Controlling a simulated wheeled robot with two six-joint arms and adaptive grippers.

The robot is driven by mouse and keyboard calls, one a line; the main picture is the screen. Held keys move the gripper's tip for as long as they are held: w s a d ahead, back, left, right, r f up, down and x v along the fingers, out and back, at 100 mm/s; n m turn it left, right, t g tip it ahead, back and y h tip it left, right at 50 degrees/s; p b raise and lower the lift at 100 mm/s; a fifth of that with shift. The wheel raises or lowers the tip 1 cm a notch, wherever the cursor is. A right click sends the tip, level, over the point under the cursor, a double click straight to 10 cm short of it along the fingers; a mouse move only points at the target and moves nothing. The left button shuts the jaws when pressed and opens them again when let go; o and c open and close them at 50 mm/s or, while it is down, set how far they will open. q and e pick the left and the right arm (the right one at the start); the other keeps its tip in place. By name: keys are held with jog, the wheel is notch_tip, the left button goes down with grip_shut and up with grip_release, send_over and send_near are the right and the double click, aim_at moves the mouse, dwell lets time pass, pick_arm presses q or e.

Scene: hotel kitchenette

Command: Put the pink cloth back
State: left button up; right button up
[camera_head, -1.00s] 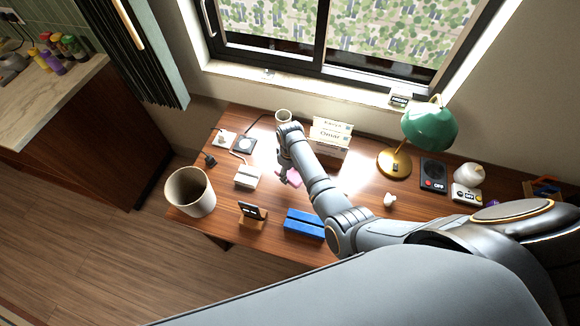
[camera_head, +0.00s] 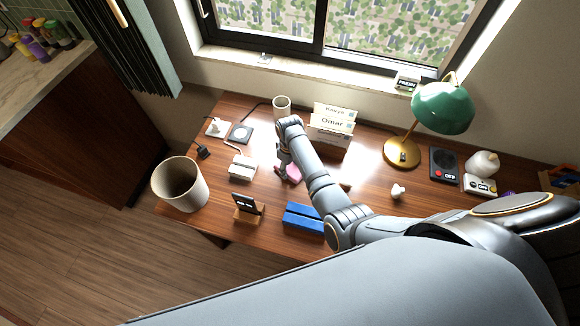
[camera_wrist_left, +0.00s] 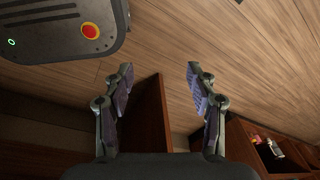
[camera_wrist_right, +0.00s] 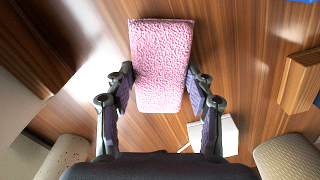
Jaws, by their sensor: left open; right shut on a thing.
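The pink cloth (camera_wrist_right: 161,62) is a folded, fluffy rectangle between the fingers of my right gripper (camera_wrist_right: 164,100) in the right wrist view. The right gripper is shut on it. In the head view the cloth (camera_head: 294,172) shows as a small pink patch beside the right gripper (camera_head: 282,173), partly hidden by the arm, over the middle of the wooden desk (camera_head: 370,215). I cannot tell exactly how high it is above the desk. My left gripper (camera_wrist_left: 158,100) is open and empty, with wooden floor beyond it in the left wrist view.
Around the right gripper stand a white block (camera_head: 242,168), a blue holder (camera_head: 302,218), a phone stand (camera_head: 247,207), name cards (camera_head: 331,124) and a cup (camera_head: 282,106). A bin (camera_head: 180,184) is at the left. A green lamp (camera_head: 443,108) is at the right.

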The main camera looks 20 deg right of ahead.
aim_at(290, 168)
jog(key=o, duration=1.2)
jog(key=shift+w, duration=0.1)
pick_arm(q)
jog(key=shift+s+f, duration=0.1)
jog(key=shift+s, duration=0.8)
jog(key=shift+w, duration=0.1)
pick_arm(e)
jog(key=shift+r, duration=0.1)
pick_arm(q)
notch_tip(290, 168, up, 13)
jog(key=p, duration=1.3)
jog(key=shift+w+r, duration=0.2)
jog(key=shift+w, duration=0.05)
pick_arm(e)
notch_tip(290, 168, up, 12)
jog(key=shift+r, duration=0.1)
